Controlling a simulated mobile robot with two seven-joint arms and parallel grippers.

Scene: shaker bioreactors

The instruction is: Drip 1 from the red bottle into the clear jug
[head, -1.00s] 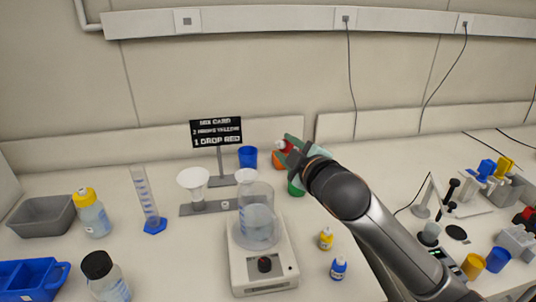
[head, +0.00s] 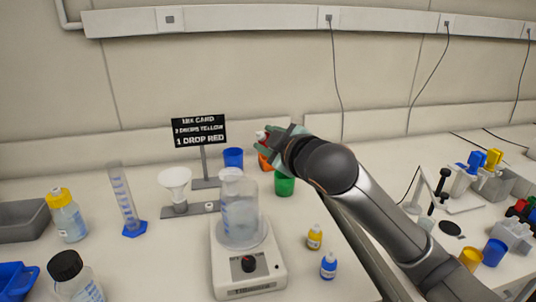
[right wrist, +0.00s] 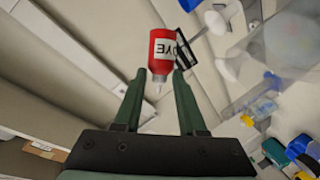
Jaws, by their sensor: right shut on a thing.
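The red dye bottle (head: 264,138) is held between the fingers of my right gripper (head: 270,143), above the orange and green cups. In the right wrist view the red bottle (right wrist: 160,50) sits between the fingertips of the gripper (right wrist: 158,78), its pale nozzle towards the palm. The clear jug (head: 240,222) stands upright on a white stirrer plate (head: 249,280), left of and nearer than the gripper, with pale liquid inside. The bottle is apart from the jug and not over its mouth. My left gripper is not in view.
A sign (head: 200,132) reads one drop red. Nearby stand a funnel (head: 175,178), a blue cup (head: 233,158), an orange cup (head: 265,161) and a green cup (head: 284,184). Small yellow (head: 314,238) and blue (head: 328,266) bottles stand right of the jug.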

